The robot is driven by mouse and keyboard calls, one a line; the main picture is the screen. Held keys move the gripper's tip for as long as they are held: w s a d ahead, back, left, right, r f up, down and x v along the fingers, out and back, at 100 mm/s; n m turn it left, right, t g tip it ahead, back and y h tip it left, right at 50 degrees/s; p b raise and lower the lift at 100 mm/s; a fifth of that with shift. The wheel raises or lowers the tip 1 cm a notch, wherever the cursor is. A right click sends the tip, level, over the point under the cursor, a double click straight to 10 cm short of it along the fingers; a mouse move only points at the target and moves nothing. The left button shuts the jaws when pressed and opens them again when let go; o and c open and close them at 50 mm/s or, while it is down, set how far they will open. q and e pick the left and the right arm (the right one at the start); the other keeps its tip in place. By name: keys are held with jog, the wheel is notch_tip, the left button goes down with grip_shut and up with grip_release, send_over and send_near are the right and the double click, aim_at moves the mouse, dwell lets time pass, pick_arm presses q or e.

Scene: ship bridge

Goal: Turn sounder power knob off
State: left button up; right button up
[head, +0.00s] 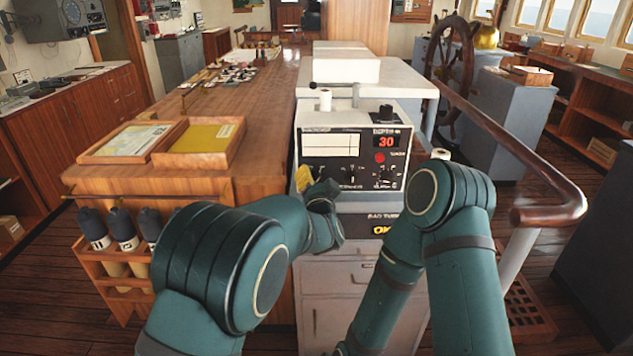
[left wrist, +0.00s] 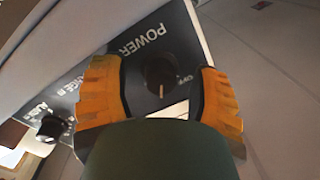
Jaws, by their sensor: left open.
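The sounder (head: 398,160) is a white box with a black front panel and a red display reading 30, on the white cabinet at centre. In the left wrist view, its black round power knob (left wrist: 157,72) has a tan pointer mark toward the bottom of the picture. An upside-down POWER label is beside it and an OFF label to its right. My left gripper (left wrist: 160,90) is open, its orange fingers on either side of the knob; contact cannot be told. In the head view, one yellow finger (head: 304,178) shows at the panel's lower left; the power knob is hidden there.
A wooden chart table (head: 240,95) with two trays lies left of the sounder. A bottle rack (head: 112,245) hangs on its front. A curved wooden handrail (head: 535,195) and ship's wheel (head: 452,65) stand to the right. Another black knob (left wrist: 52,127) shows in the wrist view.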

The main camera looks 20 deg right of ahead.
pick_arm(q)
grip_shut()
jog(key=shift+n, duration=0.4)
jog(key=shift+n+b, duration=0.45)
jog(key=shift+n, duration=0.45)
jog(key=n, duration=0.3)
jog(key=shift+n, duration=0.3)
jog(key=n, duration=0.5)
jog(key=shift+r+g, duration=0.15)
jog(key=shift+g, duration=0.25)
jog(key=shift+n, duration=0.4)
grip_release()
